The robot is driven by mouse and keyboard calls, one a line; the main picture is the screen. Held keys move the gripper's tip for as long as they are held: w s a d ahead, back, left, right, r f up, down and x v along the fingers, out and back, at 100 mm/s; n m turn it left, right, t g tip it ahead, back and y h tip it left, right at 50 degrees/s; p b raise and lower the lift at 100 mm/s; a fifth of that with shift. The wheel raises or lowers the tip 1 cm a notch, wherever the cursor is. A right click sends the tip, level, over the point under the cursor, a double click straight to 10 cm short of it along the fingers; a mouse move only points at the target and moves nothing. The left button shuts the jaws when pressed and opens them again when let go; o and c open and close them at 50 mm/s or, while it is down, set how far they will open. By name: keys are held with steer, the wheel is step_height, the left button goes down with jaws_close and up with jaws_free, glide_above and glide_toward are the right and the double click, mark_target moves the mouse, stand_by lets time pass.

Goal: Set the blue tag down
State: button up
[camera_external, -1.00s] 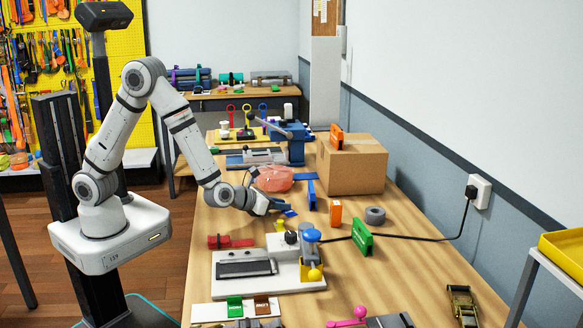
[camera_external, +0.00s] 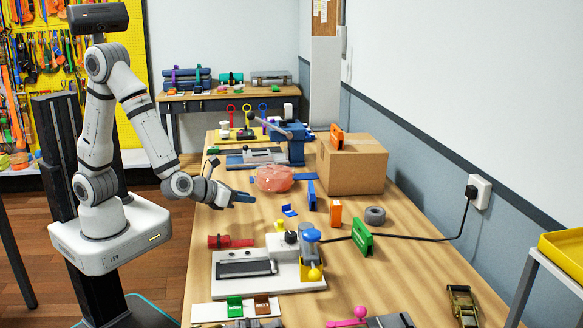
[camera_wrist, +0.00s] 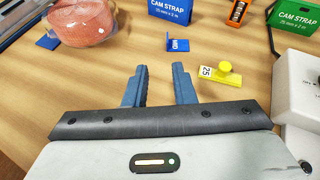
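The blue tag (camera_external: 289,210) rests on the wooden table (camera_external: 400,270), left of the orange upright card. In the wrist view the blue tag (camera_wrist: 177,46) shows just beyond my fingertips, with white lettering on its front. My gripper (camera_external: 243,198) is above the table near its left edge, left of the tag and apart from it. In the wrist view my gripper (camera_wrist: 159,72) has its two blue fingers spread with bare table between them. It is open and empty.
A pink wrapped bundle (camera_external: 274,178) lies behind the tag, near a cardboard box (camera_external: 352,165). A yellow knobbed piece (camera_wrist: 224,75) lies right of the fingers. A blue upright card (camera_external: 311,195), an orange one (camera_external: 336,214) and a green one (camera_external: 362,238) stand to the right.

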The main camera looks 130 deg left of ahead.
steer(key=s+d+r+n+g+h, duration=0.3)
steer(key=s+d+n+h, duration=0.4)
steer(key=s+d+n, duration=0.7)
steer(key=r+n, duration=0.1)
steer(key=n, duration=0.1)
steer(key=shift+d+n+g, duration=0.3)
steer(key=shift+n+g, duration=0.1)
steer(key=shift+o, duration=0.3)
steer(key=s+d+r+n+t+h, duration=0.1)
steer(key=d+n+h, duration=0.3)
steer(key=d, duration=0.5)
steer(key=shift+s+r+h, duration=0.45)
steer(key=shift+s+h, duration=0.05)
steer(key=shift+s, duration=0.05)
steer(key=o, duration=0.3)
steer(key=shift+d+r+n+t, duration=0.1)
steer(key=shift+d+n+t, duration=0.2)
steer(key=shift+d, duration=0.15)
steer(key=o, duration=0.3)
steer(key=shift+o, duration=0.2)
